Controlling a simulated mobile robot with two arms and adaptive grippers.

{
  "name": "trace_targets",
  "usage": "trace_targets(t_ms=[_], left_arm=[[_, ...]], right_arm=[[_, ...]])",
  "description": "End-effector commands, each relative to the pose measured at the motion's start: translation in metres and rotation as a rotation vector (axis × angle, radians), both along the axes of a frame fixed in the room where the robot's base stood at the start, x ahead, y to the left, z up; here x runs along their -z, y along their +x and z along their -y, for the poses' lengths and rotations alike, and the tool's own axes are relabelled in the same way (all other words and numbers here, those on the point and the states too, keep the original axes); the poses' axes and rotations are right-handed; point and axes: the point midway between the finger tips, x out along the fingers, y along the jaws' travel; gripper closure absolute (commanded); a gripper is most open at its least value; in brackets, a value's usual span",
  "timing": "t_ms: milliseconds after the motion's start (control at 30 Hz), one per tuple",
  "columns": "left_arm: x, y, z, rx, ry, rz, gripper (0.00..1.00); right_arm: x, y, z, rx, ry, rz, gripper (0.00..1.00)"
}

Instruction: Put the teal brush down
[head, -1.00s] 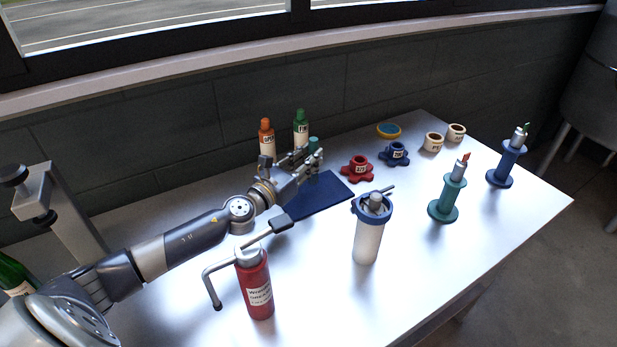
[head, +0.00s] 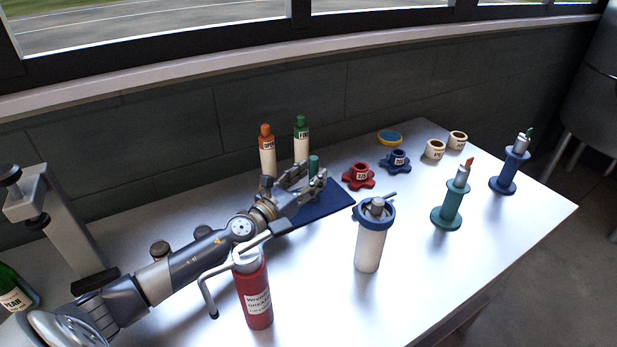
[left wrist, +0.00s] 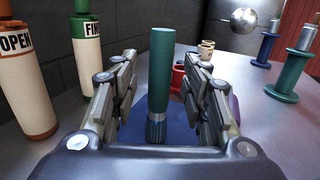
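The teal brush (head: 314,165) stands upright, with its lower part hidden by my left gripper (head: 309,181) in the head view. In the left wrist view the teal brush (left wrist: 160,75) rises between the two fingers, its ribbed dark foot on the dark blue mat (left wrist: 181,142). A gap shows on each side of it, so the left gripper (left wrist: 160,85) is open around the brush, not pressed on it. The mat also shows in the head view (head: 325,204). My right gripper is not in view.
Bottles with orange (head: 267,155) and green (head: 301,140) tops stand just behind the gripper. A red star knob (head: 358,178) and a blue one (head: 395,161) lie right of the mat. A red bottle (head: 256,295) and a white canister (head: 370,245) stand in front.

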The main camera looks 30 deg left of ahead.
Motion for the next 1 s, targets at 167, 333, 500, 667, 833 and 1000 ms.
trace_targets(t_ms=[167,333,500,667,833,1000], left_arm=[[-0.005,0.000,0.000,0.000,0.000,0.000,0.58],[0.001,-0.018,-0.003,0.000,0.002,-0.002,0.58],[0.003,-0.043,-0.006,0.000,0.001,-0.003,0.58],[0.002,-0.060,-0.009,0.001,0.001,-0.002,0.58],[0.001,-0.071,-0.010,0.000,0.000,-0.001,0.58],[0.000,-0.074,-0.011,0.000,0.000,0.001,0.58]], right_arm=[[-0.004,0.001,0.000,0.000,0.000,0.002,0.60],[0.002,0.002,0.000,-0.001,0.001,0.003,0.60],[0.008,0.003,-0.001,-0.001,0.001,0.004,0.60],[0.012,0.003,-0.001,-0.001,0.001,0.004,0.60],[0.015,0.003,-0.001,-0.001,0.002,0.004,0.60],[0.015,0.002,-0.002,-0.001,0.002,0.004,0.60]])
